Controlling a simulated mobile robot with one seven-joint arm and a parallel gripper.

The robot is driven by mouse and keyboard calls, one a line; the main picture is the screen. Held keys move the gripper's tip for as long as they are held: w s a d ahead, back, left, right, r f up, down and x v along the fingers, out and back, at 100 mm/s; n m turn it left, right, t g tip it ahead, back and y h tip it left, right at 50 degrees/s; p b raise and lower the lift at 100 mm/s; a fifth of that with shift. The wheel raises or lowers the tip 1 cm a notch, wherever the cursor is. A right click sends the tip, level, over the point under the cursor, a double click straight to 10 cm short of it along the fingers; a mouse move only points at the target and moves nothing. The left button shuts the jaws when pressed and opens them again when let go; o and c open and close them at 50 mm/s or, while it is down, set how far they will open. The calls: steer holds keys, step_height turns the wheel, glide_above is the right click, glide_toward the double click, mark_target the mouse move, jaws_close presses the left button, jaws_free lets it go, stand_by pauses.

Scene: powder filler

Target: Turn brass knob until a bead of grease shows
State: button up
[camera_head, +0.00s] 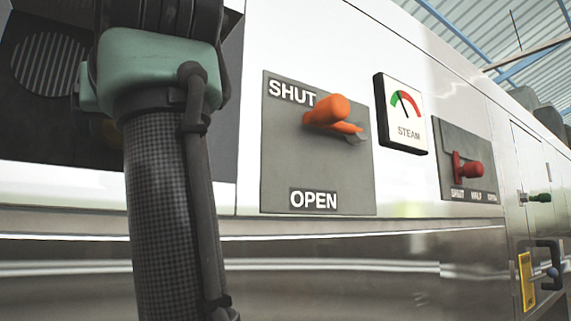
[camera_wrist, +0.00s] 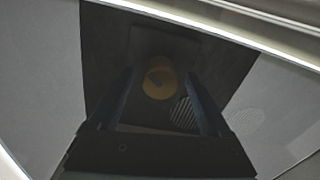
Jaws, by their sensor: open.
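The brass knob (camera_wrist: 158,82) shows in the wrist view as a dim yellow-brown round shape on a dark panel (camera_wrist: 112,50). My gripper (camera_wrist: 160,73) is open, with one dark finger to each side of the knob in the picture. The fingers look apart from it, and how far their tips are from the panel is hard to tell. In the head view my arm covers most of the dark panel (camera_head: 225,120) at the left, and the fingers are hidden. I see no grease bead; the wrist view is dark.
Right of the panel is an orange lever (camera_head: 330,114) on a SHUT/OPEN plate (camera_head: 280,170). Beyond it are a steam gauge (camera_head: 405,117), a red lever (camera_head: 468,170), a green knob (camera_head: 541,198) and a dark door handle (camera_head: 550,262). A metal ledge (camera_head: 330,226) runs below.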

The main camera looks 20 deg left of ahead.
jaws_close()
stand_by(0.3)
steer(key=m+b, duration=0.1)
steer(key=m, duration=0.6)
steer(key=shift+m, duration=0.3)
steer(key=m+b, duration=0.1)
steer(key=m, duration=0.2)
steer(key=shift+m, duration=0.3)
steer(key=shift+m+b, duration=0.3)
steer(key=shift+m, duration=1.7)
steer(key=shift+d, duration=0.1)
